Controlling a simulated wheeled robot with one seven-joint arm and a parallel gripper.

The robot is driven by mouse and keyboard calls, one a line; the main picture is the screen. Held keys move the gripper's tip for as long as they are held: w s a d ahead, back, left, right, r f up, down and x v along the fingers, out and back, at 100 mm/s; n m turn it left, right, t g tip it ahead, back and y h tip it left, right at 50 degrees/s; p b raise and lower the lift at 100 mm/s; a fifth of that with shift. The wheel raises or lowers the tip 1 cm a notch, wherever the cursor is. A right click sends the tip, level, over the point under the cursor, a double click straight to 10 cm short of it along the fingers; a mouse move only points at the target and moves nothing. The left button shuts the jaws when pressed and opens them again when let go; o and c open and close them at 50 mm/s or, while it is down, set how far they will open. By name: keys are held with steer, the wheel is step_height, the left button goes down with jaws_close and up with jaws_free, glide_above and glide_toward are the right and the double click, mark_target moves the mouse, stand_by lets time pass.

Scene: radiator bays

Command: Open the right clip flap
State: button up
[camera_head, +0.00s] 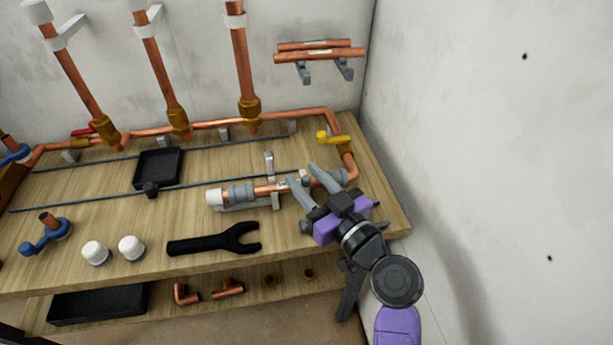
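A copper pipe (262,190) lies low along the bench, with a white cap (214,197) and a grey sleeve (240,192) at its left end. A grey clip flap (269,165) stands upright behind the pipe, left of my gripper. Its grey clip base (276,201) is under the pipe. My gripper (301,174) reaches over the right part of this pipe with its two fingers apart. A small pale piece (303,174) shows between the fingertips, perhaps the right clip's flap. The fingers hide most of that clip, and I cannot tell whether they touch it.
A yellow-handled valve (333,138) stands behind my gripper, near the wall on the right (480,150). A black wrench (214,239), white caps (132,248) and a black tray (158,167) rest on the wooden bench (110,205). Vertical copper pipes (242,60) rise behind.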

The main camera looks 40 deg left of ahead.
steer(key=shift+a, duration=0.15)
jaws_close()
steer(key=shift+r+p, duration=0.1)
steer(key=shift+p, duration=0.2)
